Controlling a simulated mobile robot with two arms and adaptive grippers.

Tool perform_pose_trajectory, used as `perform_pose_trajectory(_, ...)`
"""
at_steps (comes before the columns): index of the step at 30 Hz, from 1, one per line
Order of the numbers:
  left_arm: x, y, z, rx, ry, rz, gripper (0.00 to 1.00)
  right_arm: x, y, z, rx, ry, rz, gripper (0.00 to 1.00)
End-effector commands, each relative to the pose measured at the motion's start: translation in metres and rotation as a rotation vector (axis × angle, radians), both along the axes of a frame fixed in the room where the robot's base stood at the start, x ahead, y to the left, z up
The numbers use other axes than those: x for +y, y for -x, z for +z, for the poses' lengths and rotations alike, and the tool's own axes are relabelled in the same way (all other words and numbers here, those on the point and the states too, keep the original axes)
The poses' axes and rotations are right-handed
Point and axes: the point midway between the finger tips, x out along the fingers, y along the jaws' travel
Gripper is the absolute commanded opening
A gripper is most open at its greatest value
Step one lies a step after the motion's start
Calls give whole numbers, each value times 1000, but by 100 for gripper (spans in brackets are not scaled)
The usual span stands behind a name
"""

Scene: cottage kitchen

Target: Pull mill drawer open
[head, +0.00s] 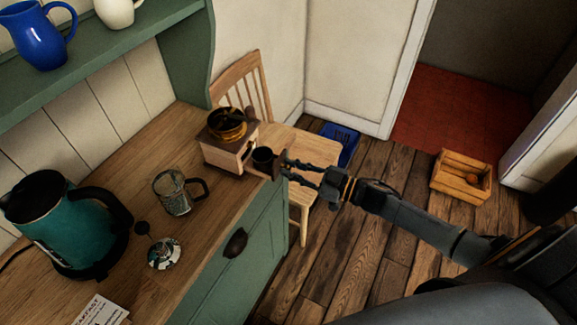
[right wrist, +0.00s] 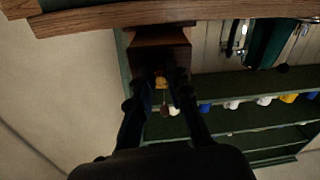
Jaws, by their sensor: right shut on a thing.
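The coffee mill (head: 222,157) stands on the wooden counter, with a pale wood body, dark top and brass bowl. Its dark brown drawer (head: 279,163) stands out from the body toward the counter's front edge. A dark cup-like shape (head: 262,154) shows between body and drawer front. My right gripper (head: 286,169) is shut at the drawer front. In the right wrist view the brown drawer (right wrist: 160,42) lies beyond my dark fingers (right wrist: 163,88); the fingers hide the exact grip. My left gripper is out of view.
A chair (head: 240,85) is behind the mill. A blue crate (head: 343,140) and a wooden crate (head: 461,178) are on the floor.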

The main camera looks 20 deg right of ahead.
Motion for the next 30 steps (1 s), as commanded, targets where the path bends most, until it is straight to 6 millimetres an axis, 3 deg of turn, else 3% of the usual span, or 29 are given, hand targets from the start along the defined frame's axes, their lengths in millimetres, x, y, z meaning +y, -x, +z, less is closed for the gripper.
perform_pose_trajectory(2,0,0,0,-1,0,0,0,0,0,-1,2,3,-1,0)
perform_pose_trajectory(3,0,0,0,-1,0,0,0,0,0,-1,2,3,-1,23)
perform_pose_trajectory(6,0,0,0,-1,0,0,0,0,0,-1,2,2,-1,41)
perform_pose_trajectory(17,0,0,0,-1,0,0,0,-3,3,-1,2,2,0,41)
perform_pose_trajectory(30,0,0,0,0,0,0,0,-57,66,-2,7,3,-1,41)
